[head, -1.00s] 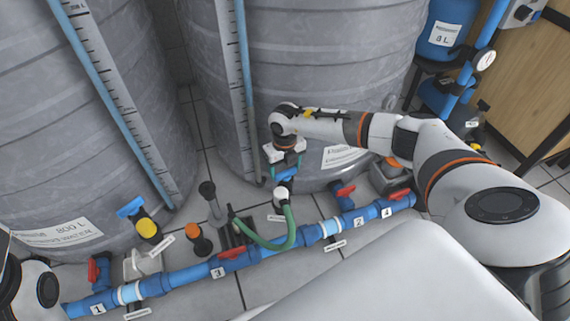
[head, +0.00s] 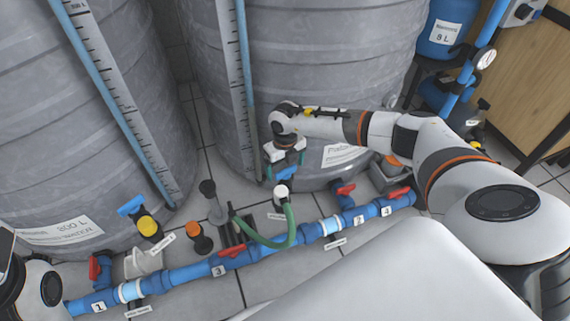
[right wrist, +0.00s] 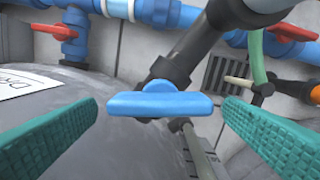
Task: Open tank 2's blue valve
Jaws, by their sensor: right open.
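Tank 2's blue valve handle (head: 287,173) is low at the front of the right grey tank (head: 320,70), above a white-collared fitting with a green hose. My right gripper (head: 285,163) is just above it, pointing down, with its teal fingers apart. In the right wrist view the blue handle (right wrist: 160,104) lies crosswise between the two open teal fingers (right wrist: 160,112), with a gap on each side and nothing gripped. The handle sits on a dark grey pipe fitting. My left gripper is out of view; only part of my left arm shows at the lower left.
A blue manifold pipe (head: 190,275) with red valves runs along the floor in front of the tanks. A green hose (head: 272,243) loops beside the handle. The left tank has its own blue valve handle (head: 131,206). A small blue tank (head: 447,30) stands at the upper right.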

